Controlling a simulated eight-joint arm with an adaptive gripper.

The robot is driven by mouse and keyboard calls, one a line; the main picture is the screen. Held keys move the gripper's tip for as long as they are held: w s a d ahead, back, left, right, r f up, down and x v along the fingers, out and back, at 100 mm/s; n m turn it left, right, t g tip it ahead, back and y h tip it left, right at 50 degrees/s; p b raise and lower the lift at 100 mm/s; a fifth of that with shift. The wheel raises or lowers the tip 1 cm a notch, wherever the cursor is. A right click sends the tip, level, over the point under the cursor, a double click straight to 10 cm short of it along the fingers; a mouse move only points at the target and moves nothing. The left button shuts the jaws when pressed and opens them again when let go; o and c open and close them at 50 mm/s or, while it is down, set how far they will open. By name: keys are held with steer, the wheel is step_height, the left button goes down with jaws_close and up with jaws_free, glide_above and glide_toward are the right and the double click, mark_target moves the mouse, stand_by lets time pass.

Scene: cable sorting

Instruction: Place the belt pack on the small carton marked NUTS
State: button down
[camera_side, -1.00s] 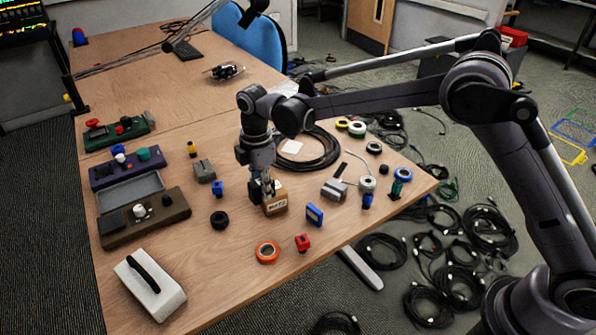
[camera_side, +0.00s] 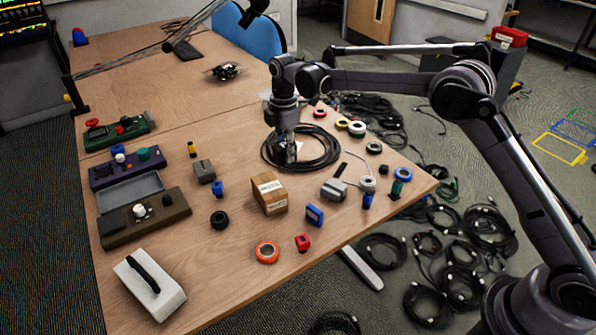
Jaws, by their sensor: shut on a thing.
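The small brown carton (camera_side: 270,193) stands on the wooden table with a white label on its front; the lettering is too small to read surely. A grey box with a black stub and a thin pale wire (camera_side: 334,190), which looks like a belt pack, lies on the table right of the carton. My gripper (camera_side: 287,160) is behind and slightly right of the carton, over the left part of a black cable coil (camera_side: 330,156). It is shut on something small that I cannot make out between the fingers. The carton's top is bare.
A blue box (camera_side: 314,215), a red piece (camera_side: 302,242) and an orange tape roll (camera_side: 267,252) lie near the front edge. Another grey box (camera_side: 204,172) and a black roll (camera_side: 219,220) lie left of the carton.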

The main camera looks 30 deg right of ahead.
steer(key=a+f, duration=0.1)
steer(key=w+a+f, duration=0.1)
steer(key=a, duration=0.1)
steer(key=a+f, duration=0.1)
steer(key=a, duration=0.1)
steer(key=shift+w+f, duration=0.1)
steer(key=shift+w, duration=0.15)
steer(key=shift+f, duration=1.95)
steer(key=shift+f, duration=0.2)
steer(key=c, duration=1)
jaws_free()
steer(key=shift+r, duration=0.15)
